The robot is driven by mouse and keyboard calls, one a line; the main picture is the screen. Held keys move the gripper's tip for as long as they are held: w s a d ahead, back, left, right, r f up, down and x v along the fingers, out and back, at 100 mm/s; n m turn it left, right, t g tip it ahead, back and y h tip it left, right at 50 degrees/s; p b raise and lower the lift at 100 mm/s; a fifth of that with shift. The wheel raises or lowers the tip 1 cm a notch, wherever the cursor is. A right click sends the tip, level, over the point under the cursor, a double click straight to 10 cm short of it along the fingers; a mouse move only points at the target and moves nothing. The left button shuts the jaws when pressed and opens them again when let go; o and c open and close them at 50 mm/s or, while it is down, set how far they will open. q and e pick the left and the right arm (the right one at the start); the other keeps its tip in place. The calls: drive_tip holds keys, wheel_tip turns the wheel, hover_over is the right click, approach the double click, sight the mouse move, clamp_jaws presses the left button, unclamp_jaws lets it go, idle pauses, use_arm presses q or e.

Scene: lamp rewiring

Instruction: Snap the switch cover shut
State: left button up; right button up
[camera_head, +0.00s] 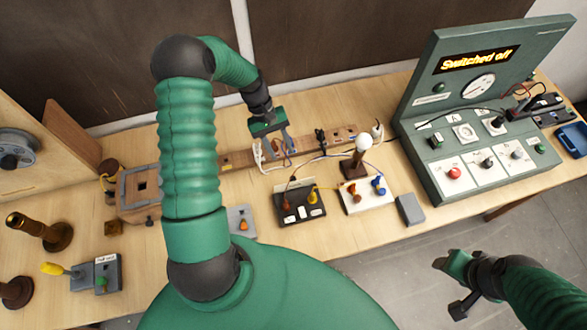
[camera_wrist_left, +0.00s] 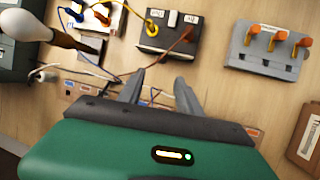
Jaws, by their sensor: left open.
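My left gripper (camera_head: 281,147) is open over the long wooden strip (camera_head: 343,134) at the back of the table. Its two grey fingers point down at the strip, and in the left wrist view (camera_wrist_left: 160,80) they stand apart with thin wires between and beside them. A small white part (camera_head: 258,155) sits just left of the fingers in the head view. I cannot make out the switch or its cover clearly; the fingers and gripper body hide that spot. My right gripper (camera_head: 452,268) hangs at the lower right, away from the table; its jaw opening is unclear.
A grey block with orange levers (camera_wrist_left: 268,48) is nearby. A green console (camera_head: 470,110) reads "Switched off".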

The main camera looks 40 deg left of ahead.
use_arm(q)
drive_tip(key=p, duration=0.2)
hover_over(292, 177)
drive_tip(key=a, duration=0.2)
wheel_tip(292, 177, down, 6)
drive_tip(key=f, duration=0.4)
drive_tip(key=shift+w+d+f+p, duration=0.1)
drive_tip(key=shift+w+p, duration=0.2)
drive_tip(key=shift+p, duration=0.1)
drive_tip(key=shift+d, duration=0.45)
drive_tip(key=c, duration=0.8)
drive_tip(key=shift+a, duration=0.2)
clamp_jaws()
